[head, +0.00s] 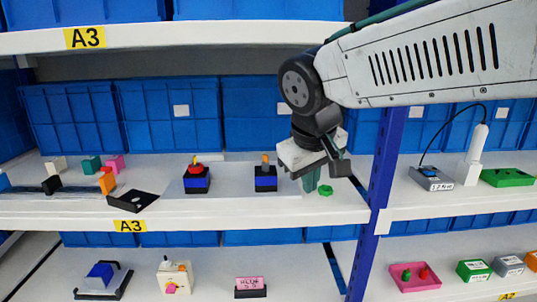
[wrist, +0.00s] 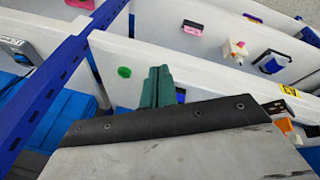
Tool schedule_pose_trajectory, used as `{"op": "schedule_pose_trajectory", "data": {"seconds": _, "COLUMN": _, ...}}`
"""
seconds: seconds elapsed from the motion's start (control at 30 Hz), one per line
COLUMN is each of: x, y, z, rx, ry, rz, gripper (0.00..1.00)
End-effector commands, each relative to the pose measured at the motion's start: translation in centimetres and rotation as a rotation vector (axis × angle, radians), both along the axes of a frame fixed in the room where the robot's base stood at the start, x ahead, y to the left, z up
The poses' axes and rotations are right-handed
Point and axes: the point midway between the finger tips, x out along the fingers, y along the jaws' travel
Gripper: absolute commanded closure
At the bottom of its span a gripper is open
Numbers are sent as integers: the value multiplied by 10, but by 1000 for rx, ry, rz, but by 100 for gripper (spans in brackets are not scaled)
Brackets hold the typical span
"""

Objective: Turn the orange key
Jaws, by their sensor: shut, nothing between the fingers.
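The orange key (head: 265,159) stands on top of a small black and blue box (head: 266,179) on the middle shelf, in the head view. My gripper (head: 312,182) is to the right of this box, apart from it, with its green fingers pointing down. The fingers are shut and empty; they also show in the wrist view (wrist: 157,88). In the wrist view a bit of a blue box (wrist: 180,95) shows just right of the fingers, mostly hidden. I cannot make out the orange key there.
A green knob (head: 326,190) sits close to the right of my fingers. A blue upright post (head: 385,165) is to the right. Blue bins (head: 160,115) line the back.

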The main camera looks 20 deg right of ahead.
Motion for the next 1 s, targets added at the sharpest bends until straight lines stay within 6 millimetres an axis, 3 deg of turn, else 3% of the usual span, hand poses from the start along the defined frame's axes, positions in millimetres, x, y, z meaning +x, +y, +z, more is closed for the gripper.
{"op": "schedule_pose_trajectory", "data": {"seconds": 0.03, "x": 32, "y": 12, "z": 8, "rx": -35, "ry": -32, "rz": 38, "gripper": 100}}
{"op": "schedule_pose_trajectory", "data": {"seconds": 0.1, "x": 70, "y": 27, "z": 20, "rx": -76, "ry": -86, "rz": 82, "gripper": 100}}
{"op": "schedule_pose_trajectory", "data": {"seconds": 0.2, "x": 113, "y": 50, "z": 31, "rx": -119, "ry": -151, "rz": 138, "gripper": 100}}
{"op": "schedule_pose_trajectory", "data": {"seconds": 0.3, "x": 141, "y": 68, "z": 38, "rx": -144, "ry": -197, "rz": 177, "gripper": 100}}
{"op": "schedule_pose_trajectory", "data": {"seconds": 0.43, "x": 159, "y": 79, "z": 40, "rx": -158, "ry": -225, "rz": 200, "gripper": 100}}
{"op": "schedule_pose_trajectory", "data": {"seconds": 0.57, "x": 167, "y": 76, "z": 31, "rx": -161, "ry": -227, "rz": 200, "gripper": 100}}
{"op": "schedule_pose_trajectory", "data": {"seconds": 1.0, "x": 215, "y": 52, "z": -41, "rx": -160, "ry": -224, "rz": 199, "gripper": 100}}
